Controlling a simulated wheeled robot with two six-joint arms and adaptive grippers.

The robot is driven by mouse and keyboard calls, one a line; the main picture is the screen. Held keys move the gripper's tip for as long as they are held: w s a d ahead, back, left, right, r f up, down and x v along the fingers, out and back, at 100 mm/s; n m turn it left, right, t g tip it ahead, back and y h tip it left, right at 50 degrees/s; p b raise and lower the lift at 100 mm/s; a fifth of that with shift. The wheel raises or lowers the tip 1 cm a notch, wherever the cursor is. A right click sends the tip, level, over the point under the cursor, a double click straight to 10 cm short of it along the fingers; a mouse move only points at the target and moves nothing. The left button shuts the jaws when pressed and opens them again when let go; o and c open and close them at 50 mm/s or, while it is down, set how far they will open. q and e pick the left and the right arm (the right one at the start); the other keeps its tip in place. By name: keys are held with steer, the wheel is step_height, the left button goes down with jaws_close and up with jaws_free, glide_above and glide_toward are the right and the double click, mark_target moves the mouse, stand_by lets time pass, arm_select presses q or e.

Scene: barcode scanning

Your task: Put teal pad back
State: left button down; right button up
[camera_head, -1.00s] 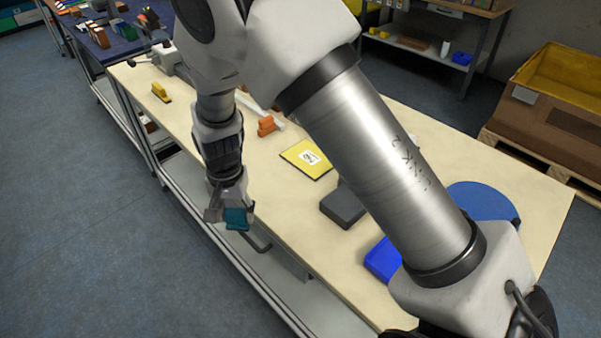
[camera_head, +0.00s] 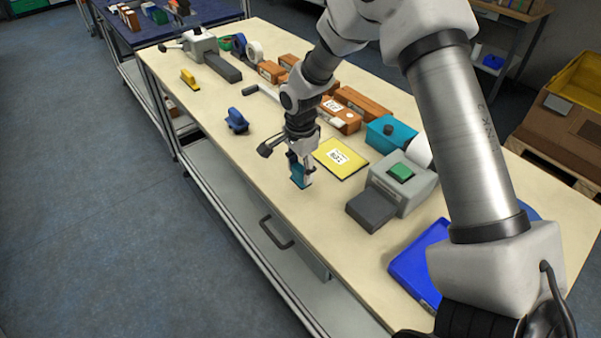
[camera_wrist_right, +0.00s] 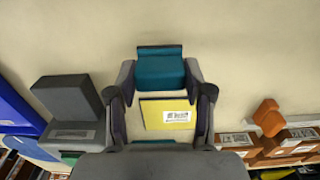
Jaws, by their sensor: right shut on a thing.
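The teal pad (camera_head: 300,178) is between the fingertips of my right gripper (camera_head: 301,166), which is shut on it. In the right wrist view the teal pad (camera_wrist_right: 160,70) has a dark strip along its far edge, with a finger of the right gripper (camera_wrist_right: 160,78) on either side. In the head view it is low over the front part of the pale table (camera_head: 262,185), just left of a yellow card. I cannot tell whether it touches the tabletop. My left gripper is not in view.
The yellow card with a barcode label (camera_head: 341,158) lies beside the gripper. A grey device with a green button (camera_head: 400,185), a teal box (camera_head: 392,133) and a blue tray (camera_head: 418,262) stand to the right. A blue object (camera_head: 236,121) and a yellow one (camera_head: 189,79) lie left. The tabletop between is clear.

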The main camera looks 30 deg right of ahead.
mark_target(300, 178)
step_height(300, 178, down, 3)
steer(key=shift+s+r+p, duration=0.1)
steer(key=shift+r+p, duration=0.05)
steer(key=shift+p, duration=0.25)
steer(key=shift+w+f, duration=0.2)
steer(key=shift+f, duration=0.1)
steer(key=shift+s+f, duration=0.1)
steer(key=shift+s, duration=0.05)
steer(key=o, duration=1.1)
steer(key=shift+a, duration=0.1)
steer(key=shift+o, duration=0.6)
step_height(300, 178, up, 12)
steer(key=shift+r+b, duration=0.2)
steer(key=shift+b, duration=0.95)
